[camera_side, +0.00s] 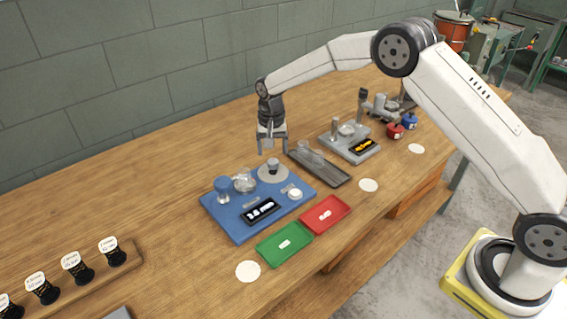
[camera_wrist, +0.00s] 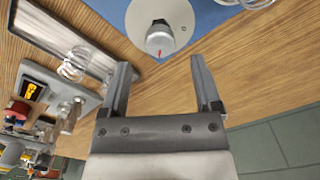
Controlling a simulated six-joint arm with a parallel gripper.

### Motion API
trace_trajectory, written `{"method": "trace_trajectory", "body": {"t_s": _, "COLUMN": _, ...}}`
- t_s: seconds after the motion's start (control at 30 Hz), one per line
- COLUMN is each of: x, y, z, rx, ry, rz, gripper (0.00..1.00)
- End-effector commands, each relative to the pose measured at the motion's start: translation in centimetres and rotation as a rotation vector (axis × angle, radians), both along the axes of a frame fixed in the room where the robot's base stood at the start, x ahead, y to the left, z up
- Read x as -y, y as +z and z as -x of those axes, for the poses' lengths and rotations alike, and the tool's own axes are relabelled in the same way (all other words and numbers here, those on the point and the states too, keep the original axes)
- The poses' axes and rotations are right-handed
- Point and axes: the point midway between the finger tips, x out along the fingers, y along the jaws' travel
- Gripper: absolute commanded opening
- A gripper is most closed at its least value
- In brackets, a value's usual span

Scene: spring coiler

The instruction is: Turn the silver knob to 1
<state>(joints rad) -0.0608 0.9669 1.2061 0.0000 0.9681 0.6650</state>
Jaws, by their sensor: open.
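The silver knob (camera_side: 272,164) stands on a round pale plate (camera_side: 272,176) at the back right corner of the blue base (camera_side: 233,231). In the wrist view the knob (camera_wrist: 161,40) shows a short red mark on its face, and its round plate (camera_wrist: 182,14) is partly cut off by the top edge. My gripper (camera_side: 272,152) is open and empty just above the knob in the side view. In the wrist view the fingertips of my gripper (camera_wrist: 160,64) are apart, with the knob beyond them. I cannot read any number around the knob.
The blue base also bears a blue cylinder (camera_side: 222,188), a coil, a display (camera_side: 261,211) and a white button (camera_side: 295,193). Green (camera_side: 268,249) and red (camera_side: 310,223) trays lie in front. A dark tray (camera_side: 330,174) with a spring lies right of the knob.

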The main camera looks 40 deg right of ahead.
Motion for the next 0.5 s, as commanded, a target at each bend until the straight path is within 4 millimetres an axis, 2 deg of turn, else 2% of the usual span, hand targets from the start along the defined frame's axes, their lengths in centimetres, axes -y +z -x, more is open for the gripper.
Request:
{"method": "trace_trajectory", "body": {"t_s": 0.2, "x": 0.0, "y": 2.7, "z": 0.0, "rx": 0.001, "ry": -0.001, "rz": 0.0, "gripper": 0.81}}
{"method": "trace_trajectory", "body": {"t_s": 0.5, "x": 0.0, "y": 3.7, "z": 0.0, "rx": 0.0, "ry": -0.001, "rz": 0.0, "gripper": 0.81}}
